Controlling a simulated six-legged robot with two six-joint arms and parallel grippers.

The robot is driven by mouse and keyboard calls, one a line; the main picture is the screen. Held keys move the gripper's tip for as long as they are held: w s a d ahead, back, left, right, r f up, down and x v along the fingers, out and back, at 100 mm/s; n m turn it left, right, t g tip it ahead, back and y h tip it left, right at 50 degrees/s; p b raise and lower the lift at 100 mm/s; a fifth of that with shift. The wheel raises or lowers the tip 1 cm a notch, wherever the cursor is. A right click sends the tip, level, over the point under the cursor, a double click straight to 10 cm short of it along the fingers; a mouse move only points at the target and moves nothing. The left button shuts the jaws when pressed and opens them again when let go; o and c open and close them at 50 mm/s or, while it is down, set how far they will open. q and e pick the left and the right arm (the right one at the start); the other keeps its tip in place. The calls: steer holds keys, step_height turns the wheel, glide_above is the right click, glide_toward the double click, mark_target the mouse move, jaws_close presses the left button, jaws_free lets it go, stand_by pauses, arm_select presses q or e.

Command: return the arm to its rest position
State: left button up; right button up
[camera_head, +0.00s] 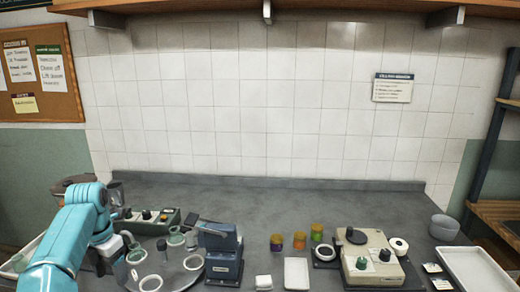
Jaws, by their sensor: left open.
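My left arm, teal, comes in from the lower left and bends at the left end of the grey counter (270,215). My left gripper (131,246) is at its end, small and partly hidden by the arm. It is open, beside a group of round jars or rings, and I see nothing held in it. I cannot tell how far it is above the counter. My right gripper is not in view.
A dark blue device (223,252) stands right of the gripper. A beige device (369,258), several orange and green jars (299,240), a grey bowl (444,227) and a white tray (476,268) stand farther right. The counter's back middle is clear. A shelf (290,5) runs above.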

arm_select(q)
steer(key=s+d+f+m+g+h+b, duration=0.15)
steer(key=s+d+f+m, duration=0.3)
steer(key=f, duration=0.65)
steer(key=s+d+f+m+g+b, duration=0.1)
steer(key=s+d+f+m+g, duration=0.15)
steer(key=s+d+f, duration=0.55)
steer(key=s+d+f+m+g+h+b, duration=0.1)
steer(key=s+d+f+m, duration=0.25)
steer(key=f, duration=0.95)
steer(key=s+d+f+m+t, duration=0.2)
steer(key=s+d+m, duration=0.2)
steer(key=s+m, duration=0.3)
steer(key=s+d+f+m+t+h, duration=0.1)
steer(key=s+d+f+m+t, duration=0.2)
steer(key=s+m, duration=0.5)
steer(key=d+m, duration=0.1)
steer(key=m, duration=0.4)
steer(key=shift+d+f+b, duration=0.25)
steer(key=shift+f+b, duration=0.05)
steer(key=shift+b, duration=0.05)
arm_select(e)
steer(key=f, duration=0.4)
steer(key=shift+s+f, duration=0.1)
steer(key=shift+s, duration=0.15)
